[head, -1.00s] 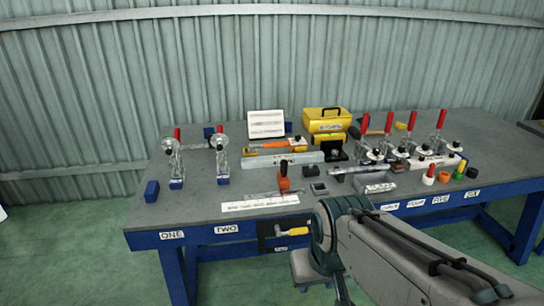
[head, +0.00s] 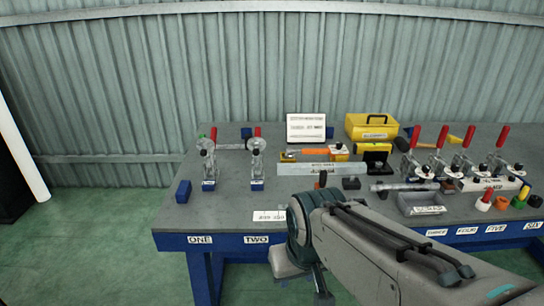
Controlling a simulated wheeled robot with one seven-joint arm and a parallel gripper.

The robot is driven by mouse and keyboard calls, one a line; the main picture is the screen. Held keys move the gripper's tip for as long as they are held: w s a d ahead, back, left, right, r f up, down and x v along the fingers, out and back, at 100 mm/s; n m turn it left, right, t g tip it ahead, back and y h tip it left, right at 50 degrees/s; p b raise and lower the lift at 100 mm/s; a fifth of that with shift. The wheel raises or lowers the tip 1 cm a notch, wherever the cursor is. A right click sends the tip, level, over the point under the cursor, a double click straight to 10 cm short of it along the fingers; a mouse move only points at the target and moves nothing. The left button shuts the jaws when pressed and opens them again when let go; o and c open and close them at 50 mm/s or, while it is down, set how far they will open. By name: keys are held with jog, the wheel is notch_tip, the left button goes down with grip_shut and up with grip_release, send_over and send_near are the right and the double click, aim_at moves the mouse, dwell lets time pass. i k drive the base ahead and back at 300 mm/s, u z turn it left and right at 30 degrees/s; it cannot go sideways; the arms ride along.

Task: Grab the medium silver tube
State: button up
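A silver tube (head: 400,187) lies on the grey workbench (head: 235,195), right of centre, just behind a small grey labelled box. A second thin silver rod or tube (head: 232,146) runs level between two upright toggle clamps at the left. My arm crosses the lower right of the head view and hides part of the bench front. My gripper is not in view.
A long grey bar (head: 322,169) and a yellow toolbox (head: 371,127) are at the middle. Several red-handled clamps (head: 437,140) fill the right. The left front of the bench top is clear.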

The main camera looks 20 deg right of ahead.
aim_at(333, 168)
jog(key=i, duration=1.2)
jog(key=z, duration=0.55)
